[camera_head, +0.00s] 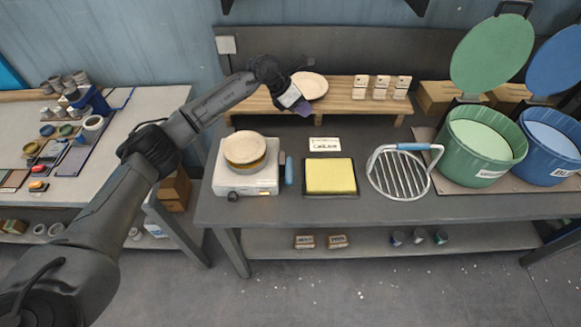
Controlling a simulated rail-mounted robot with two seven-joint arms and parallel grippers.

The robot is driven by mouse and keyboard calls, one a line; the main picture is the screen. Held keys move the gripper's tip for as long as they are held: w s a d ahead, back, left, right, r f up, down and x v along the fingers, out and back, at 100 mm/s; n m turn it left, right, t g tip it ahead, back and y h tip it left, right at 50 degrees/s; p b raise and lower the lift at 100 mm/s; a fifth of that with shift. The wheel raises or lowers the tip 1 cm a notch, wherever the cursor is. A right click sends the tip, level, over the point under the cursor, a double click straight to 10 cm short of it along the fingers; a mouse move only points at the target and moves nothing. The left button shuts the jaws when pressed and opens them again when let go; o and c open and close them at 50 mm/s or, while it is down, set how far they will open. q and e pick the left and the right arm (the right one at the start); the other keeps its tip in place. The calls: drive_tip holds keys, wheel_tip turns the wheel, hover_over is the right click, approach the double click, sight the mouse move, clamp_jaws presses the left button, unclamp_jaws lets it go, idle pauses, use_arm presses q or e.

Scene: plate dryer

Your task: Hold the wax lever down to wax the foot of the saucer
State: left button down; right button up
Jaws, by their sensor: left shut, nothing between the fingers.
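A white wax machine (246,184) stands on the grey bench. A round cream disc (245,146) sits on top of it over a yellowish-brown band; whether this is the saucer or part of the wax pan I cannot tell. The lever (289,171) with a blue grip is at the machine's right side. Another cream plate (312,85) lies on the wooden rack behind. My left gripper (308,61) is shut and empty, above the rack's left part, behind and well away from the lever. My right gripper is out of view.
A yellow sponge in a dark tray (331,192), a wire rack with a blue handle (384,183), and green (470,160) and blue (545,155) tubs with raised lids stand to the right. White blocks (381,87) sit on the wooden rack. A side table (150,105) is left.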

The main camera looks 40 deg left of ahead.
use_arm(q)
drive_tip(key=s+a+f+m+g+y, duration=0.1)
drive_tip(key=s+g, duration=0.2)
drive_tip(key=s, duration=0.1)
drive_tip(key=s+a+f+m+g+y, duration=0.1)
drive_tip(key=s+m+g, duration=0.1)
drive_tip(key=s+g, duration=0.1)
drive_tip(key=shift+s+a+f+m, duration=0.3)
drive_tip(key=shift+s+f, duration=0.1)
drive_tip(key=shift+s, duration=0.4)
drive_tip(key=shift+f, duration=0.1)
approach(290, 174)
drive_tip(key=shift+g, duration=0.3)
drive_tip(key=x, duration=0.7)
drive_tip(key=shift+d+f+p, duration=0.1)
drive_tip(key=shift+f+p, duration=0.15)
drive_tip(key=shift+p, duration=0.1)
drive_tip(key=shift+w, duration=0.1)
